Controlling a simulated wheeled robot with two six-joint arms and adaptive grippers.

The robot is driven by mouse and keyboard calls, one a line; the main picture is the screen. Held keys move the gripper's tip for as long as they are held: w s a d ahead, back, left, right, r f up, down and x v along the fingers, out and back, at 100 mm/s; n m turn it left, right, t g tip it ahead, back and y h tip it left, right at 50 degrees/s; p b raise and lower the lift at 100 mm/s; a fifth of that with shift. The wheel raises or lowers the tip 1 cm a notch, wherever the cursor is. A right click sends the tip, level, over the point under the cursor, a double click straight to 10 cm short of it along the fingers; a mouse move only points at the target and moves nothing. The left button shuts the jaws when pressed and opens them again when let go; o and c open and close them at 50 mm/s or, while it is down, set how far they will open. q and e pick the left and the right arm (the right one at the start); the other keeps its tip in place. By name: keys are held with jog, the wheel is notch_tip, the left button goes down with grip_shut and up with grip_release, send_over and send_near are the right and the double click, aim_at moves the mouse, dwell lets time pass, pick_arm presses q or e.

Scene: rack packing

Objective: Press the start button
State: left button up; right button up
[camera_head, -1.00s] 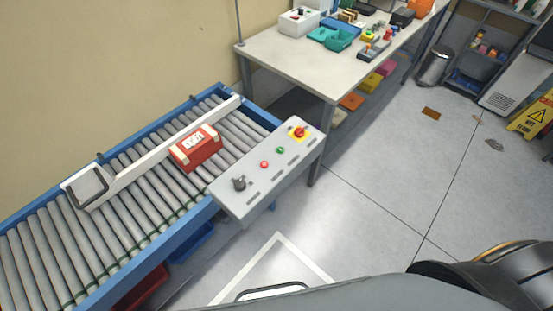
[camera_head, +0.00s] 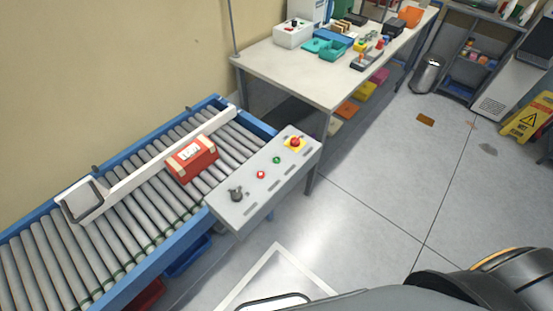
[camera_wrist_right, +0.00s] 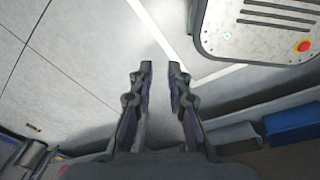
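The grey control panel (camera_head: 246,203) is fixed at the near right end of the roller conveyor. On it are a green button (camera_head: 277,160), a red button (camera_head: 261,174), a red emergency knob on a yellow plate (camera_head: 295,142) and a black rotary switch (camera_head: 236,194). No label is readable. My right gripper (camera_wrist_right: 160,66) shows in the right wrist view, its two fingers apart with nothing between them, above bare floor. Neither gripper shows in the head view; only a dark part of my arm is at the lower right.
A red and white box (camera_head: 191,159) sits on the conveyor rollers (camera_head: 118,234) beside a white guide bar. A table (camera_head: 318,78) with bins and tools stands behind the panel. A yellow wet-floor sign (camera_head: 526,119) stands at the right.

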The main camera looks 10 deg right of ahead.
grip_shut()
jog(key=shift+d, duration=0.1)
dwell(0.9)
